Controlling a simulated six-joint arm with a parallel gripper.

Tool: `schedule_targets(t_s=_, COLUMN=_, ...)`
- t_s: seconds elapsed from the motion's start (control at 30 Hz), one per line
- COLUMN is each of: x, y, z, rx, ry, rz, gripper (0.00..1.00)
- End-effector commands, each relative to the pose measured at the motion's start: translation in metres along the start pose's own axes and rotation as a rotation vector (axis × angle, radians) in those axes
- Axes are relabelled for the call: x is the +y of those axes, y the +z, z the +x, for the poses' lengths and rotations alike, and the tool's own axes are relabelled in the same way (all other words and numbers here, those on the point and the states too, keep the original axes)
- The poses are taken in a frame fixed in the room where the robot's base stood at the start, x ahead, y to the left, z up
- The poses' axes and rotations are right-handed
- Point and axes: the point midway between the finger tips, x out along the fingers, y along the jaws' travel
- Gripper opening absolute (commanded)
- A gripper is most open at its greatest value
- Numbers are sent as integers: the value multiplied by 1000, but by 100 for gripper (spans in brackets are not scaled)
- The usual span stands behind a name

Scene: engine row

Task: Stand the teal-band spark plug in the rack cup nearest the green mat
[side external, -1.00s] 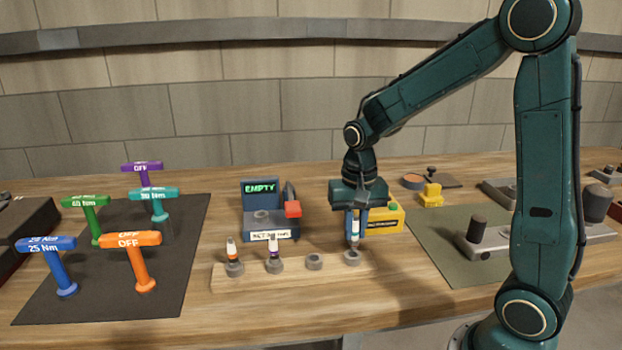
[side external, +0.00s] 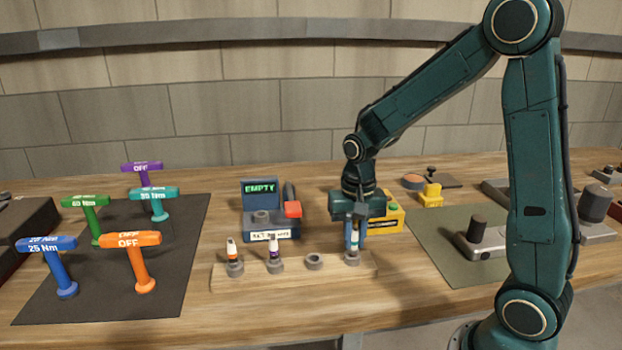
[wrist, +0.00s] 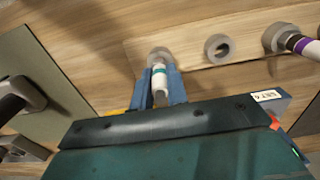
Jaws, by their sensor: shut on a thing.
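The teal-band spark plug (side external: 353,242) is upright, white with a teal ring. My gripper (side external: 354,246) is shut on it, pointing down. Its lower end meets the rightmost cup (side external: 352,259) of the wooden rack (side external: 295,279), the cup nearest the green mat (side external: 435,256). How deep it sits in the cup is hidden. In the wrist view the plug (wrist: 159,80) is between the two blue fingers, in line with the cup (wrist: 160,55). The neighbouring cup (side external: 314,261) is empty.
An orange-band plug (side external: 232,250) and a purple-band plug (side external: 273,250) stand in the two left cups. A tester reading EMPTY (side external: 268,212) and a yellow box (side external: 388,218) are behind the rack. T-handled tools stand on a dark mat (side external: 165,290) at left.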

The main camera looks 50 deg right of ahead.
Motion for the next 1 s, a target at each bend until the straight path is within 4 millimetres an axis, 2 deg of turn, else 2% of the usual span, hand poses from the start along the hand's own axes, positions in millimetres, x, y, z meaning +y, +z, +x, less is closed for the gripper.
schedule_targets(t_s=0.13, x=0, y=0, z=0, rx=0, ry=0, rz=0, gripper=0)
schedule_targets(t_s=0.17, x=0, y=0, z=0, rx=0, ry=0, rz=0, gripper=17)
schedule_targets(t_s=0.27, x=0, y=0, z=0, rx=0, ry=0, rz=0, gripper=37)
schedule_targets(t_s=0.3, x=0, y=0, z=0, rx=0, ry=0, rz=0, gripper=41)
schedule_targets(t_s=0.73, x=0, y=0, z=-4, rx=1, ry=-1, rz=0, gripper=41)
schedule_targets(t_s=1.0, x=0, y=-1, z=-30, rx=4, ry=-3, rz=0, gripper=41)
